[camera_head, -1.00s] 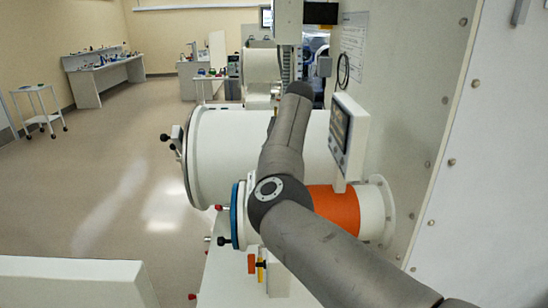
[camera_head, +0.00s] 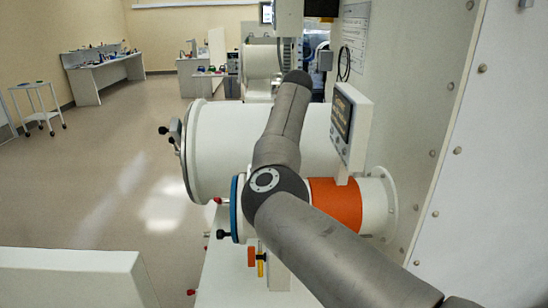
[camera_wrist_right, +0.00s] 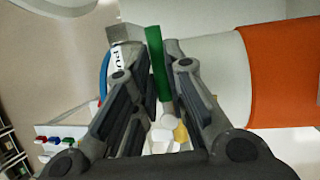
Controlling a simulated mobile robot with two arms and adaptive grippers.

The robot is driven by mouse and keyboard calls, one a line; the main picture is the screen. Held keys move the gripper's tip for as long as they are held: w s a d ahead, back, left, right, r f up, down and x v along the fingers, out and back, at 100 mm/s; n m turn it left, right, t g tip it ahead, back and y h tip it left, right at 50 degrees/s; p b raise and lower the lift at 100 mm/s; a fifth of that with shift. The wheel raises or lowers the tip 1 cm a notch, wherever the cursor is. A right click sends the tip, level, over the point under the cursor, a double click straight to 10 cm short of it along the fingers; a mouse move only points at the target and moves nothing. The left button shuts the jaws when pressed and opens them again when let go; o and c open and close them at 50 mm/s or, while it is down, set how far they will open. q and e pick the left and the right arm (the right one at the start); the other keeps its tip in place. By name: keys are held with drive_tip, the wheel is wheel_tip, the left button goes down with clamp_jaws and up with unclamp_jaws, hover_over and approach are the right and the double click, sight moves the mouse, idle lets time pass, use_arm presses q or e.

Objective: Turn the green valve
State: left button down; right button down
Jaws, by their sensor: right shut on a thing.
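The green valve handle (camera_wrist_right: 157,68) is a flat green bar, upright in the right wrist view. My right gripper (camera_wrist_right: 152,50) is shut on it, with one finger on each side. The handle's lower end and its mount are partly hidden by the fingers. In the head view my right arm crosses in front of the white cylinders and hides the gripper and the green handle. My left gripper is in neither view.
A large white cylinder (camera_head: 222,150) and a smaller one with an orange band (camera_head: 336,203) stand beside my arm. A display panel (camera_head: 350,125) sits above the band. An orange handle (camera_head: 251,257) and a yellow part (camera_head: 260,268) are below. Open floor (camera_head: 100,200) lies left.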

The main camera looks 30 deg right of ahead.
drive_tip(key=shift+d+r+m, duration=0.1)
drive_tip(key=shift+m, duration=0.2)
drive_tip(key=c, duration=1.5)
unclamp_jaws()
drive_tip(key=shift+s, duration=0.15)
drive_tip(key=shift+o, duration=0.2)
drive_tip(key=shift+r, duration=0.1)
drive_tip(key=v, duration=1.2)
drive_tip(key=shift+a, duration=0.2)
